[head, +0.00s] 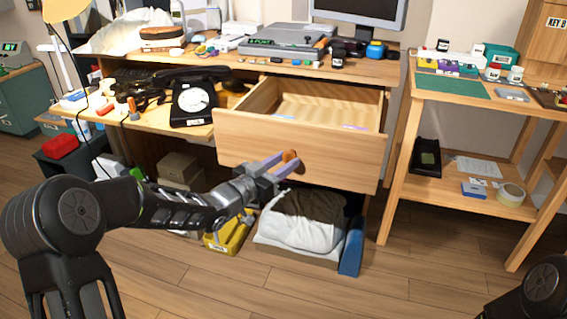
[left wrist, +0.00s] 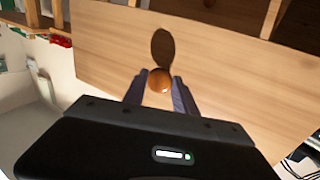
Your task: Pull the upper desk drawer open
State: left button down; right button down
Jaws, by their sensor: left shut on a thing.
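The upper desk drawer (head: 303,151) is pulled well out of the wooden desk (head: 225,68), and its light wooden inside shows. Its round orange-brown knob (head: 290,156) is on the middle of the front panel. My left gripper (head: 283,164) is shut on the knob, with one finger on each side of it. In the left wrist view the knob (left wrist: 159,80) sits between the two fingertips (left wrist: 160,88), and the drawer front (left wrist: 225,60) fills most of the picture. My right gripper is out of view; only a dark part of my right arm shows at the lower right.
A black dial phone (head: 193,102) stands on the lower surface left of the drawer. A box with dark and white cloth (head: 300,228) and a blue binder (head: 352,246) are on the floor below the drawer. A wooden side table (head: 398,150) stands to the right. The front floor is clear.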

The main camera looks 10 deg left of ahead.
pick_arm(q)
jog(key=c, duration=1)
grip_release()
jog(key=shift+s, duration=0.1)
jog(key=p+v, duration=0.2)
jog(key=v, duration=0.5)
jog(key=shift+s+a, duration=0.2)
jog(key=shift+s, duration=0.05)
jog(key=shift+f, duration=0.1)
